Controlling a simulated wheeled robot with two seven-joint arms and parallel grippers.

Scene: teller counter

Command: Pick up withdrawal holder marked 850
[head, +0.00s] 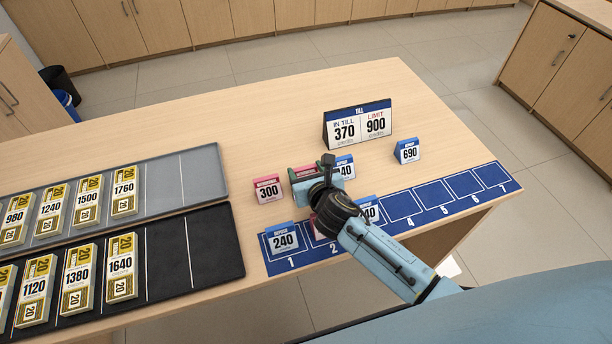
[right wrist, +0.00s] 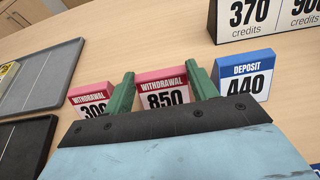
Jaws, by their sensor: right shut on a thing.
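The withdrawal holder marked 850 (right wrist: 164,92) is a small pink-topped card stand. It stands between the green fingers of my right gripper (right wrist: 163,92) in the right wrist view, and the gripper is shut on it. In the head view its pink top (head: 302,171) shows just beyond my right gripper (head: 316,183), which hides its number. Its base is hidden, so I cannot tell if it touches the counter. My left gripper is not in view.
Withdrawal 300 (head: 268,189) stands left of it, and deposit 440 (right wrist: 246,76) close on the right. Deposit 690 (head: 407,151) and the till sign (head: 358,126) are farther off. Deposit 240 (head: 283,239) is on slot 1 of the blue numbered strip (head: 435,194); slots 4 to 7 are bare.

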